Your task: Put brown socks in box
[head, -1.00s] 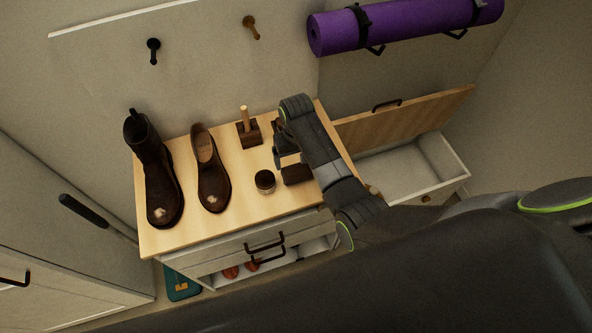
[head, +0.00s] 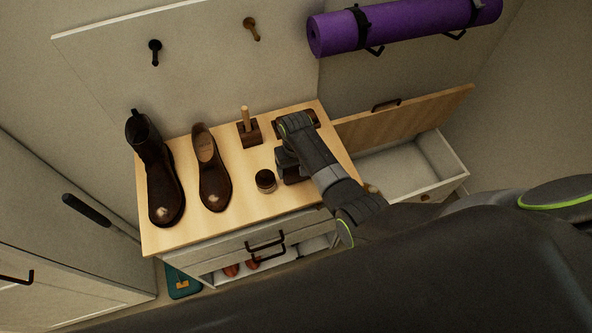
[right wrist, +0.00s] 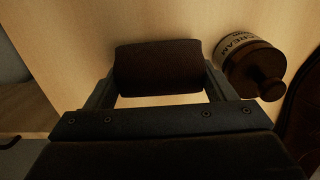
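The brown socks (right wrist: 158,68) are a dark rolled bundle on the wooden cabinet top; the right wrist view shows them between my right gripper's fingers. In the head view my right gripper (head: 284,166) is over them and hides most of them. My right gripper also shows in the right wrist view (right wrist: 160,92); its fingers are spread, one at each end of the roll. I cannot tell whether they touch it. The white box (head: 456,163) with a raised wooden lid (head: 425,112) stands open to the right of the cabinet. My left gripper is not in view.
A jar (head: 265,181) labelled cream stands close left of the socks. A dark brown item (head: 312,116) lies behind my arm. A purple mat (head: 400,25) hangs above.

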